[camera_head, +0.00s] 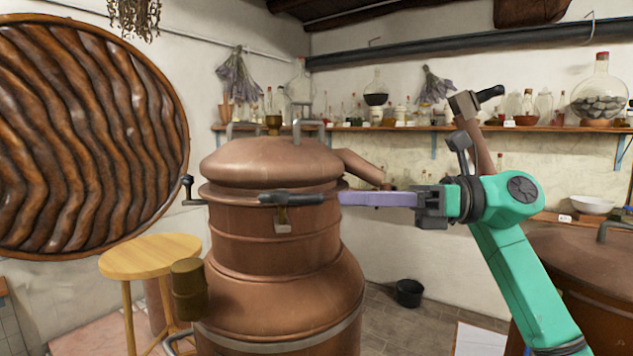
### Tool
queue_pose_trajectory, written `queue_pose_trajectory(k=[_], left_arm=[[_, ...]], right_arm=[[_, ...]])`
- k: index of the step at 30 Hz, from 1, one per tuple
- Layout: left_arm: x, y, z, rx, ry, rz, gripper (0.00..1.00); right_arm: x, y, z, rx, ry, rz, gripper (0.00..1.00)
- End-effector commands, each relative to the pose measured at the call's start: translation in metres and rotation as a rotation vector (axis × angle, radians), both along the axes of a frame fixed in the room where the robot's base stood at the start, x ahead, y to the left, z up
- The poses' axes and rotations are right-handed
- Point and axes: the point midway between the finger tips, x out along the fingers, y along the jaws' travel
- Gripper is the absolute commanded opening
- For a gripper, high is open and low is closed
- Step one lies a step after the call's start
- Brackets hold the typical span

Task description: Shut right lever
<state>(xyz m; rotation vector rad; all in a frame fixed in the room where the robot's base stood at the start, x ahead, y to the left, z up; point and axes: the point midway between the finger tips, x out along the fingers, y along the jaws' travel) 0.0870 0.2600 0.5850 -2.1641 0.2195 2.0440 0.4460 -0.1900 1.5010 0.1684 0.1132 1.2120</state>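The copper still (275,245) stands in the middle under a domed lid (270,160). A lever with a dark grip (292,199) lies about level across the still's front, just below the lid rim. A second lever (188,188) with an upright dark handle sticks out at the rim's left side. My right gripper (342,199) comes in from the right, its lavender fingers pointing left at the front lever's right end. I cannot tell whether they touch it. The fingers overlap edge-on, so their opening is hidden. My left gripper is out of view.
A copper pipe (358,166) leaves the lid to the right, above my fingers. A round wooden table (150,256) stands at left. A black bucket (409,292) is on the floor behind. Another copper vessel (590,265) stands at right.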

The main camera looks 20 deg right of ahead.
Motion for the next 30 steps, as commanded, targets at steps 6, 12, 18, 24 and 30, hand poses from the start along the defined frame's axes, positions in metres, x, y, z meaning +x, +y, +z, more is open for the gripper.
queue_pose_trajectory(k=[6, 12, 18, 24, 30], left_arm=[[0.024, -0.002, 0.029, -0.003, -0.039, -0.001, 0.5], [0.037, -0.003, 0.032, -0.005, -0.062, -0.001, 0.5], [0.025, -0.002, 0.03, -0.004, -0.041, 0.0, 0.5], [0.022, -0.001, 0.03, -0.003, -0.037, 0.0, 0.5], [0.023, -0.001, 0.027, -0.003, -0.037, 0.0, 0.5]], right_arm=[[0.016, 0.045, 0.005, 0.001, 0.001, 0.004, 0.32], [0.02, 0.055, 0.001, 0.001, 0.001, 0.001, 0.32], [0.02, 0.055, 0.0, 0.001, 0.001, 0.001, 0.17], [0.02, 0.055, 0.0, 0.001, 0.001, 0.0, 0.0], [0.019, 0.055, -0.001, 0.0, 0.0, -0.016, 0.0]])
